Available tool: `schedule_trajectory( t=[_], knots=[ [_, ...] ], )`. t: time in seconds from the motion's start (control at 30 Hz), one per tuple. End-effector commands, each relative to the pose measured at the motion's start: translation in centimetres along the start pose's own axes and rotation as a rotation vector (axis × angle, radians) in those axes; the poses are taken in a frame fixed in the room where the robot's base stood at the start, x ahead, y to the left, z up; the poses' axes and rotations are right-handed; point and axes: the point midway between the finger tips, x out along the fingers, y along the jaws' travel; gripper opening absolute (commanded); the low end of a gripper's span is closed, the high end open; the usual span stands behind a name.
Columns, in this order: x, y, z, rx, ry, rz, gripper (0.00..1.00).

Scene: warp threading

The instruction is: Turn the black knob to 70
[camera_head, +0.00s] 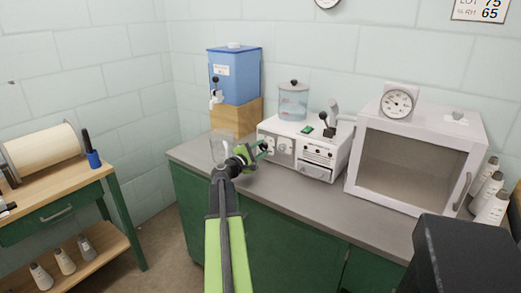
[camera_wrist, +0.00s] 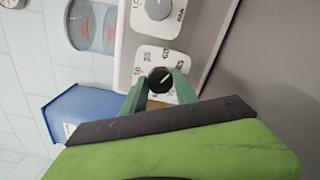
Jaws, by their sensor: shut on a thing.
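The black knob (camera_wrist: 160,79) sits on a white dial plate (camera_wrist: 147,56) on the front of a white machine (camera_head: 312,172). A light pointer mark shows on its face, but the numbers around it are too small and turned to read surely. My gripper (camera_wrist: 160,91) has its two green fingers on either side of the knob, shut on it.
A grey knob (camera_wrist: 158,8) is beside the black one. A blue tank (camera_head: 235,80) stands on a wooden block at the left. A glass-fronted cabinet (camera_head: 408,165) with a gauge (camera_head: 398,102) stands at the right. The counter's front strip is clear.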

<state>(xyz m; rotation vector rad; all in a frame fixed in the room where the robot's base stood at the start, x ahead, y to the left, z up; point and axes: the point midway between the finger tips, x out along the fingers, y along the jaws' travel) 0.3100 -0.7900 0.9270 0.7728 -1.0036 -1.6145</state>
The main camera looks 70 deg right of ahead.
Motion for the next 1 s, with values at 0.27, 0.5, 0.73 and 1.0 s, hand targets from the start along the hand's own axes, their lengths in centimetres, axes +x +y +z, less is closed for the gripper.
schedule_trajectory(
  t=[0.27,0.5,0.73,1.0],
  knots=[
    [-0.02,-0.03,-0.01,0.262,0.000,-0.001,0.00],
    [-0.03,-0.03,-0.01,0.490,0.000,-0.001,0.00],
    [-0.03,-0.04,-0.02,0.701,0.000,-0.001,0.00],
    [-0.04,-0.04,-0.02,0.896,0.000,-0.001,0.00]
  ],
)
